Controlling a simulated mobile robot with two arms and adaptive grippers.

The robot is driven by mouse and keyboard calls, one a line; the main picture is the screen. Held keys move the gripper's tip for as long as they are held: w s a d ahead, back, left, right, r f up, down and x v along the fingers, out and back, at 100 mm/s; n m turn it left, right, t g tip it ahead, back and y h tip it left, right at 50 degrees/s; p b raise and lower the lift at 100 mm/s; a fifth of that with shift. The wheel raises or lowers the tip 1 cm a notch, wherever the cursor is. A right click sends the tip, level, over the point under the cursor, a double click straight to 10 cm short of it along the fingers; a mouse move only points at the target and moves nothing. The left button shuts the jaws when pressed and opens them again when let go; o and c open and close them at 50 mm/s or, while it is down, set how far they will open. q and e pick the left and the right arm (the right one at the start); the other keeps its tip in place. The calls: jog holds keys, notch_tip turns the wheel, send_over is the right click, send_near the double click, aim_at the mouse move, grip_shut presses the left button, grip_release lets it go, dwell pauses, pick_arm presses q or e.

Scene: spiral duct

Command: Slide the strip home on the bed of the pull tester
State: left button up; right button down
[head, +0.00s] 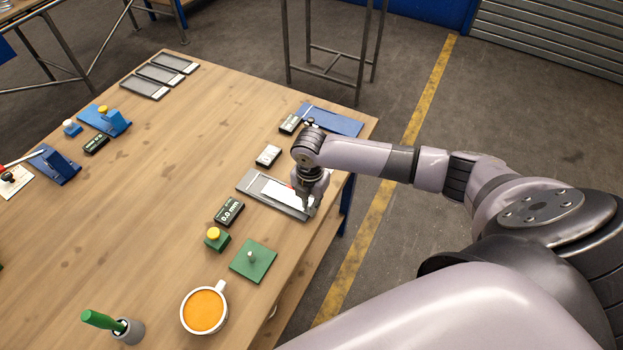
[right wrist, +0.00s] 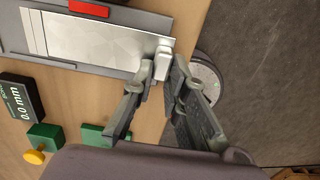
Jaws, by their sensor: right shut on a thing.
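The pull tester's grey bed (head: 252,183) lies near the table's right edge. A pale metallic strip (head: 276,190) lies along it, and it shows large in the right wrist view (right wrist: 95,42). A red block (right wrist: 90,8) sits at the strip's long side. My right gripper (head: 305,208) points down at the strip's near right end. In the right wrist view its fingers (right wrist: 162,75) are closed on a small pale block (right wrist: 163,60) at that end. Whether this block is part of the strip cannot be told. My left gripper is not in view.
A readout showing 0.0 mm (head: 229,212) stands beside the bed. A green box with a yellow button (head: 216,239), a green plate (head: 254,261) and an orange-filled mug (head: 204,311) are nearer. A blue plate (head: 335,120) lies beyond. The table's middle is clear.

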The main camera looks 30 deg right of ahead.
aim_at(293, 202)
jog(key=shift+w+a+f+b, duration=0.1)
jog(key=shift+w+a+b, duration=0.35)
jog(key=shift+w+b, duration=0.2)
jog(key=shift+w+a+f+b, duration=0.1)
jog(key=shift+w+a+b, duration=0.3)
jog(key=shift+w+b, duration=0.2)
jog(key=shift+w+a+r, duration=0.1)
jog(key=shift+w+a, duration=0.3)
jog(key=shift+w, duration=0.35)
jog(key=shift+w+a, duration=0.15)
jog(key=shift+w, duration=0.15)
jog(key=c, duration=1.5)
grip_release()
jog(key=shift+o, duration=0.4)
jog(key=o, duration=0.5)
